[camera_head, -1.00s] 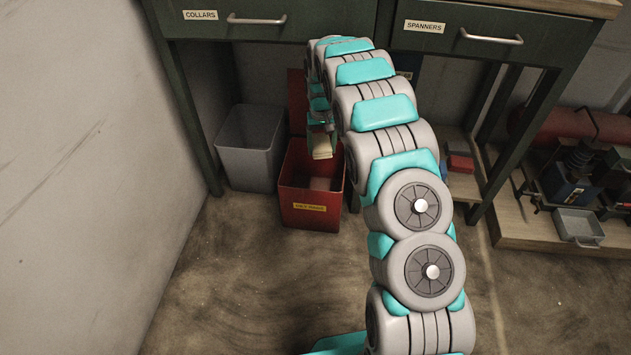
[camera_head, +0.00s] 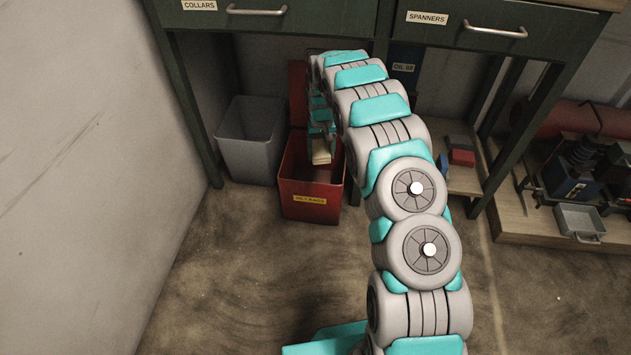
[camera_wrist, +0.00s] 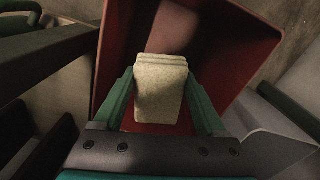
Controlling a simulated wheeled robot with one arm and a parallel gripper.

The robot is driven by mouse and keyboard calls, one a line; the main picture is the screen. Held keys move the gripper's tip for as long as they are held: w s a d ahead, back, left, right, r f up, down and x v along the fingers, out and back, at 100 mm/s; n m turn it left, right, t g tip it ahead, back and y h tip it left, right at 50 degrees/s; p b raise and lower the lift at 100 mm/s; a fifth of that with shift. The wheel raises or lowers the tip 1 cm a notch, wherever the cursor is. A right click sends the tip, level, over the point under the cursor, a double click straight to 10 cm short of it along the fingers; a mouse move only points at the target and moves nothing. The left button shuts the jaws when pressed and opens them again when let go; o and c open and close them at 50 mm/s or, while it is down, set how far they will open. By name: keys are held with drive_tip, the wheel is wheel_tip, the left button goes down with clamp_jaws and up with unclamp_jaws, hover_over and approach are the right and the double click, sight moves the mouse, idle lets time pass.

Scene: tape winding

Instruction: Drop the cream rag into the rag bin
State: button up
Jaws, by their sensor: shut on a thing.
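The cream rag (camera_wrist: 160,88) is a folded block between the two green fingers of my gripper (camera_wrist: 164,95) in the wrist view. My gripper is shut on it. In the head view the rag (camera_head: 321,152) shows small below my arm, over the mouth of the red rag bin (camera_head: 309,200). The bin has a yellow label on its front, and its red lid stands up at the back. In the wrist view the bin's red walls (camera_wrist: 235,38) surround the rag on several sides. How far the rag is above the bin floor I cannot tell.
A grey bin (camera_head: 250,140) stands left of the red bin. The bench with drawers (camera_head: 265,22) is above, and its green legs stand on both sides. A low shelf (camera_head: 545,225) with tools and a metal tray is at the right. The front floor is clear.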

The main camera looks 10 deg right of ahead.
drive_tip(key=shift+f, duration=0.25)
drive_tip(key=o, duration=1.2)
drive_tip(key=shift+o, duration=0.2)
drive_tip(key=shift+r, duration=0.1)
drive_tip(key=shift+r, duration=0.25)
wheel_tip(320, 180, up, 3)
drive_tip(key=shift+r, duration=0.15)
drive_tip(key=shift+s, duration=0.55)
drive_tip(key=s+r, duration=0.1)
drive_tip(key=s, duration=1.4)
